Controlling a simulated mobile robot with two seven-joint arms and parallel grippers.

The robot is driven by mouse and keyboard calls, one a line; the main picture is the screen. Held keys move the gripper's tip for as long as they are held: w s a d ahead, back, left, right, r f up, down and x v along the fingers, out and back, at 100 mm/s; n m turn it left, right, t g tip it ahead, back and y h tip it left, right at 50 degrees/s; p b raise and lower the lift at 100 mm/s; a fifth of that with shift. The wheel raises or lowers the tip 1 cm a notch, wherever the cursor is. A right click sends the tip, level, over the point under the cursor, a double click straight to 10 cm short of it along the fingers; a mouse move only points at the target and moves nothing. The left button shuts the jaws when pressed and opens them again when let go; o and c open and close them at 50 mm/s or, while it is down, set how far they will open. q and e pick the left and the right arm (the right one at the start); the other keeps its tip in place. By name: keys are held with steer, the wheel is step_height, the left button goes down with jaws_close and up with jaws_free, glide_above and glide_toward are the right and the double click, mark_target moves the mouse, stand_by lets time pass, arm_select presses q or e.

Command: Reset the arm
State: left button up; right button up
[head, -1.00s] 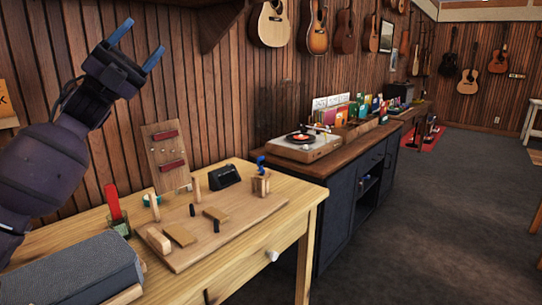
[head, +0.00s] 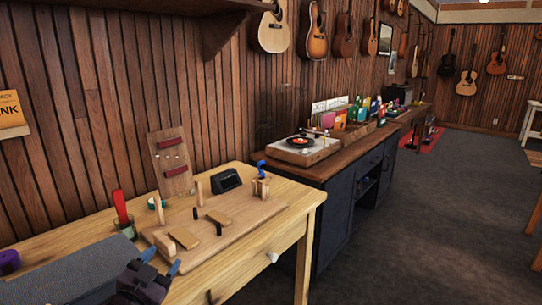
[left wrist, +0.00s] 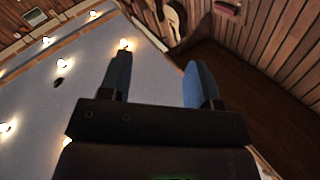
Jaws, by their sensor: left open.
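My left gripper (head: 160,262) is low at the bottom of the head view, over the front of the wooden workbench (head: 240,243) and beside the grey case. Its two blue fingers are apart with nothing between them. In the left wrist view the open fingers (left wrist: 158,82) point up toward the ceiling and wall, and the gap between them is empty. My right gripper is not in the head view.
The bench holds a wooden board (head: 228,232) with pegs and blocks, a red-handled tool (head: 120,207) in a glass, a small black device (head: 227,180) and a grey case (head: 75,270). A dark cabinet (head: 340,220) with a turntable (head: 300,146) adjoins it. Open floor lies right.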

arm_select(q)
steer(key=s+a+f+n+g+y+p, duration=0.1)
steer(key=s+f+n+g, duration=0.1)
steer(key=s+f, duration=0.5)
steer(key=s+a+f+n+g+y, duration=0.1)
steer(key=s+f, duration=0.6)
steer(key=s, duration=0.7)
steer(key=s+a+f+n+g+y+p, duration=0.1)
steer(key=s+f+n+g+y, duration=0.1)
steer(key=s+f, duration=0.6)
steer(key=s+n+g, duration=0.1)
steer(key=s+g, duration=0.1)
steer(key=s, duration=0.1)
steer(key=shift+s+p, duration=0.3)
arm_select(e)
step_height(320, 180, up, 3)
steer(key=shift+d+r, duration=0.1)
arm_select(q)
steer(key=shift+c, duration=0.3)
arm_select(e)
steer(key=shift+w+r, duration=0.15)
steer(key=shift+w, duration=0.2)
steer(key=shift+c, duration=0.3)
